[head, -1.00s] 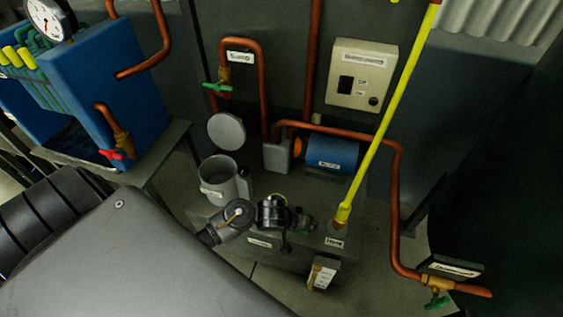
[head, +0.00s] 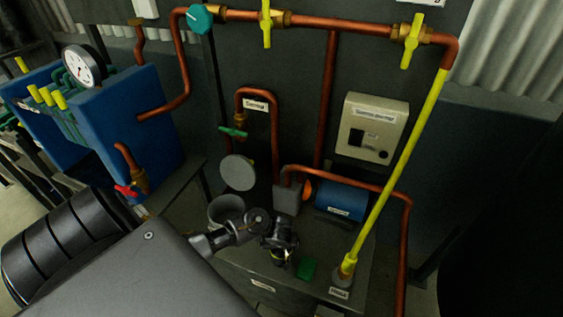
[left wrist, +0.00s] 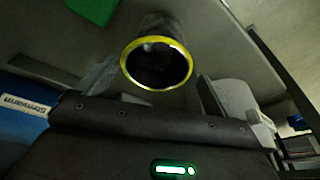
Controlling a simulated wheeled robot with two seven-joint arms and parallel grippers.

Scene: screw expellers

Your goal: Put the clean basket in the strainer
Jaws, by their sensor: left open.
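The strainer appears to be the grey open-topped cylinder (head: 222,209) behind my left arm in the head view. A round grey lid (head: 238,172) stands raised behind it. A dark round basket with a yellow rim (left wrist: 181,85) shows in the left wrist view, between and just beyond the open fingers of my left gripper (left wrist: 155,88); I cannot tell whether it touches them. In the head view my left gripper (head: 281,243) is to the right of the strainer, over the bench top, and hides most of the basket. My right gripper is not in view.
A green block (head: 307,268) lies right of the gripper. A blue pump (head: 341,199) and copper pipes stand behind. A yellow pipe (head: 395,185) rises at the right. A control box (head: 371,128) is on the wall. A blue unit (head: 125,130) stands at the left.

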